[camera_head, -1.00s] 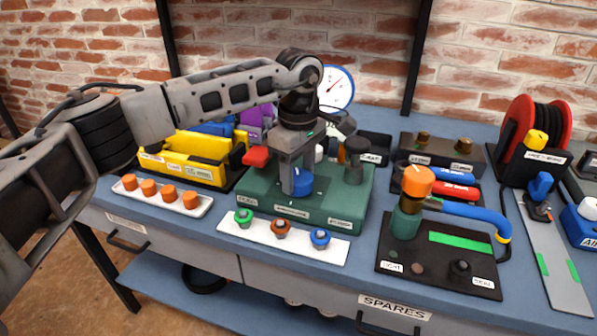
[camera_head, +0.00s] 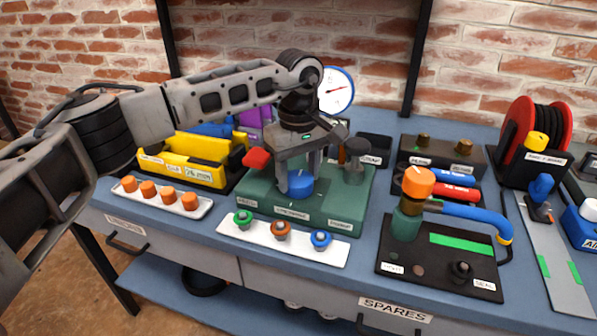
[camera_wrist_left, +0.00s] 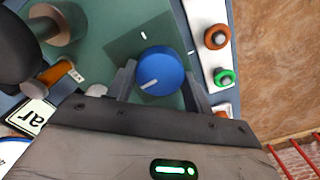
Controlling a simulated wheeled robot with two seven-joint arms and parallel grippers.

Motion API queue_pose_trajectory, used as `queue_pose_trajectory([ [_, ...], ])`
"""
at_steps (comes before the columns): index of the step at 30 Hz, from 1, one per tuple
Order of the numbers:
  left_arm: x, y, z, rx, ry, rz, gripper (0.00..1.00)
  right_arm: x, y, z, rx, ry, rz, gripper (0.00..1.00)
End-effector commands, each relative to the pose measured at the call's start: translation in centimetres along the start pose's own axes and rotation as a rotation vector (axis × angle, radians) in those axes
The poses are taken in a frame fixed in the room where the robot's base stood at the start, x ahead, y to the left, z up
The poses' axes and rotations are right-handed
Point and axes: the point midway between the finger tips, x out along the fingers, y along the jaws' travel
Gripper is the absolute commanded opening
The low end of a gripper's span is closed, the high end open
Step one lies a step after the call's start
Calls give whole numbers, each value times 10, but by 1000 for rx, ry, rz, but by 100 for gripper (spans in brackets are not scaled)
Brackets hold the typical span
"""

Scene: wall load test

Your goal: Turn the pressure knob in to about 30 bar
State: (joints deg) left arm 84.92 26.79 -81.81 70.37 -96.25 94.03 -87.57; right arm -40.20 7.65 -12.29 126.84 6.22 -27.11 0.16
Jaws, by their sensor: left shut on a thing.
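The blue pressure knob (camera_head: 300,184) sits on top of the green test block (camera_head: 262,192), and it also shows in the left wrist view (camera_wrist_left: 160,72) with a white pointer line toward the lower left. My left gripper (camera_head: 298,188) comes down from above with one finger on each side of the knob and is shut on it. In the left wrist view the fingers (camera_wrist_left: 158,85) flank the knob. The round white gauge (camera_head: 338,90) stands behind my wrist, partly hidden; its red needle points to the upper right, and its numbers are too small to read. My right gripper is not in view.
A white strip with green, brown and blue caps (camera_head: 281,235) lies in front of the block. A red handle (camera_head: 256,157) and a dark post (camera_head: 355,160) flank my gripper. An orange-topped valve (camera_head: 418,183) with a blue-handled tool stands to the right.

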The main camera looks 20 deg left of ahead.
Motion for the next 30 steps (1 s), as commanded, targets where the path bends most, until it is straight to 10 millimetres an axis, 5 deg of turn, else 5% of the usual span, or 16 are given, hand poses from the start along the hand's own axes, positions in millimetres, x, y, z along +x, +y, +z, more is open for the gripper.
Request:
queue_pose_trajectory([
  [5,-2,1,-1,-2,1,5,28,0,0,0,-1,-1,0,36],
  [6,-2,1,-1,-2,1,5,57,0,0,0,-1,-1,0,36],
  [8,-2,1,-1,-2,1,5,73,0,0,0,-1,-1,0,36],
  [20,-8,1,0,-2,1,3,73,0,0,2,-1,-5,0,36],
  [30,-81,1,0,-2,3,6,73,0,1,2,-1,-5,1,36],
])
